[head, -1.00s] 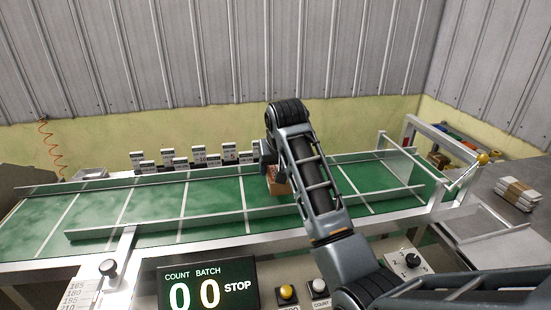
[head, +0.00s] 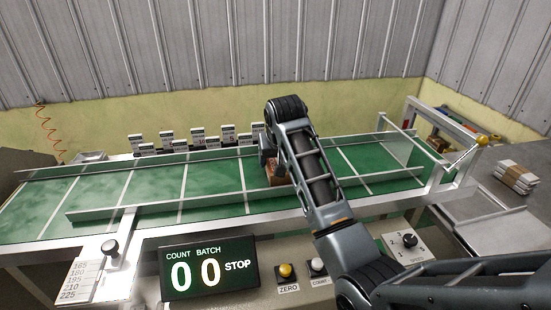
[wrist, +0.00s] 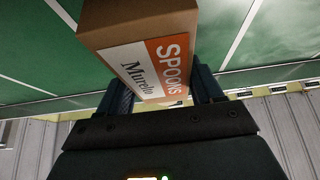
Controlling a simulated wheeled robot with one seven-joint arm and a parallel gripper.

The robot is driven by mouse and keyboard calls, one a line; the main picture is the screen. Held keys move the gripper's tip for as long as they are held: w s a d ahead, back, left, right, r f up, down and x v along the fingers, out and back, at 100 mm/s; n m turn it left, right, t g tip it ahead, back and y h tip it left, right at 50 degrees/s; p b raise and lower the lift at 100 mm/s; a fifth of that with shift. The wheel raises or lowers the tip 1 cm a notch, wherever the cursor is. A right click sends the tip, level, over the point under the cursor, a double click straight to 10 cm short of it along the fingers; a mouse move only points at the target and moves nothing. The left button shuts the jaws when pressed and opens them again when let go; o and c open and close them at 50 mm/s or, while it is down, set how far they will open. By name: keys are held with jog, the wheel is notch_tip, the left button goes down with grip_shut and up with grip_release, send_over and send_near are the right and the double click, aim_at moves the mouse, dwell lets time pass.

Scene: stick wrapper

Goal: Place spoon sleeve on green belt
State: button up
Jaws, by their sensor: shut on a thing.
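The spoon sleeve is a brown cardboard box (wrist: 150,45) with a white and orange label reading "SPOONS Murello". My gripper (wrist: 165,92) is shut on it, with one dark finger on each side in the wrist view. In the head view the box (head: 276,168) shows only in part, behind my arm, over the middle of the green belt (head: 150,195). The gripper's fingers are hidden there by the arm. I cannot tell whether the box touches the belt.
Metal rails (head: 160,207) run along the belt. Several small number cards (head: 197,136) stand behind it. A metal frame (head: 440,125) rises at the right end. A wrapped white bundle (head: 516,177) lies on the right-hand table. The counter display (head: 209,265) reads 00 STOP. The belt's left part is clear.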

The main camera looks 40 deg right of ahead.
jog(key=shift+f, duration=0.55)
jog(key=o, duration=1.2)
